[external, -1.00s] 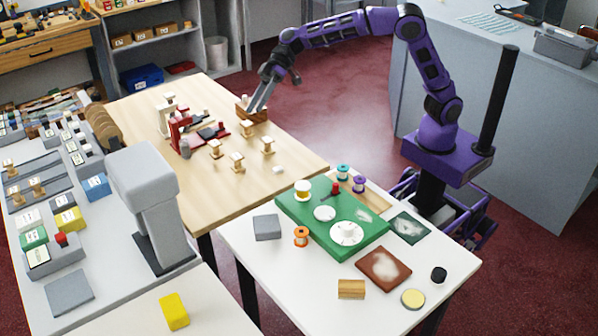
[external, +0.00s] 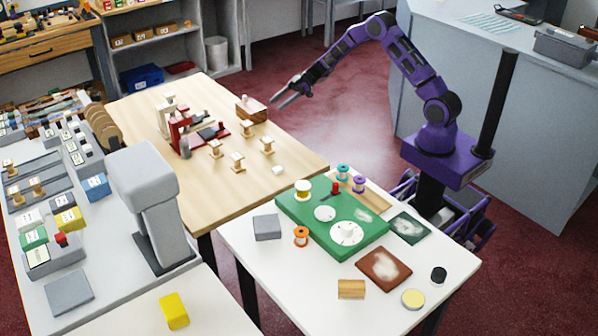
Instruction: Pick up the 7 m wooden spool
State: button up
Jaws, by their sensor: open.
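Several small pale wooden spools stand upright on the wooden table: one at the back (external: 247,128), one at the left (external: 215,149), one in front (external: 237,162) and one at the right (external: 267,146). No length marking can be read, so I cannot tell which is the 7 m spool. My gripper (external: 277,102) is open and empty. It appears above and to the right of the spools in the picture, near the table's right edge, with its fingers pointing left and down.
A brown wooden box (external: 252,112) sits near my gripper at the table's edge. A red device (external: 180,132) stands left of the spools, and a small white piece (external: 278,170) lies in front. The white table (external: 270,270) holds a green board (external: 300,222) with coloured spools.

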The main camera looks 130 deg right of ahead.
aim_at(247, 128)
jog(key=x, duration=1.7)
jog(key=shift+w+d+f, duration=0.1)
jog(key=shift+w, duration=0.05)
grip_shut()
